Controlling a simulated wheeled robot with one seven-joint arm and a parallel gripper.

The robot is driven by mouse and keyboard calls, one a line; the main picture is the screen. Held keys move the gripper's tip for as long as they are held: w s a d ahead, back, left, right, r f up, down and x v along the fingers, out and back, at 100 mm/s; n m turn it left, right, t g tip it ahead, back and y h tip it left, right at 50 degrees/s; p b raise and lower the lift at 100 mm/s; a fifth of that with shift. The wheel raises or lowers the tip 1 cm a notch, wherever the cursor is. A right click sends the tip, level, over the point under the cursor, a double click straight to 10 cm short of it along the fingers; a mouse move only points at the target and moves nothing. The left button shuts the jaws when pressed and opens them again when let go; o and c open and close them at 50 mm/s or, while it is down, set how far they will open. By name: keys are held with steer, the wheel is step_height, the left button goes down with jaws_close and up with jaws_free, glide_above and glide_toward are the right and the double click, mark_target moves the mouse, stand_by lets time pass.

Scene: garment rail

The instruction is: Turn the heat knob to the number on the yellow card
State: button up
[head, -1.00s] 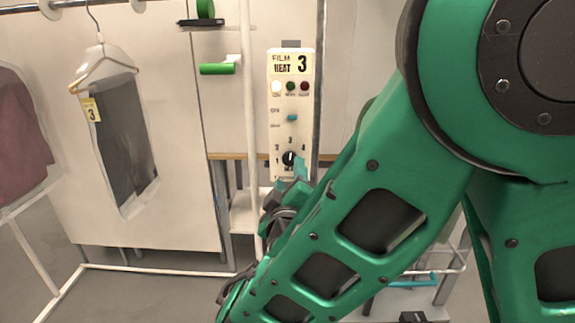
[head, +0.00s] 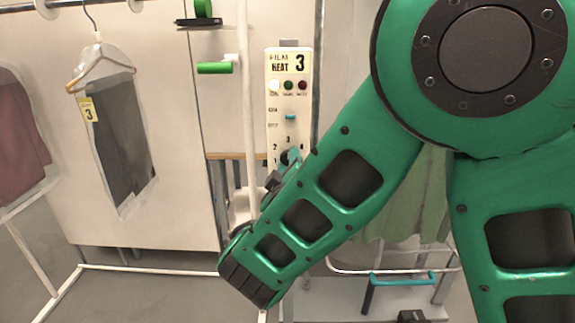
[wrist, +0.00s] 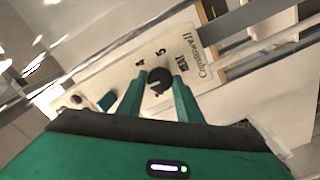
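The yellow card (head: 89,110) hangs on the clear garment bag at the left and reads 3. The black heat knob (head: 284,157) is low on the white control panel (head: 274,98), with numbers around it. In the head view my forearm and a teal fingertip partly cover it. In the wrist view the knob (wrist: 160,81) appears between the teal tips of my gripper (wrist: 160,76). The fingers stand apart, one on each side of the knob; contact is not clear. A small white mark shows on the knob, but I cannot tell which number it points to.
A white upright pole (head: 247,100) stands just left of the panel. A green-handled part (head: 214,68) sticks out nearby.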

steer(key=c, duration=0.4)
steer(key=shift+o, duration=0.2)
steer(key=shift+n, duration=0.6)
steer(key=shift+f, duration=0.1)
steer(key=o, duration=1)
steer(key=shift+s+a, duration=0.2)
steer(key=shift+s, duration=5.1)
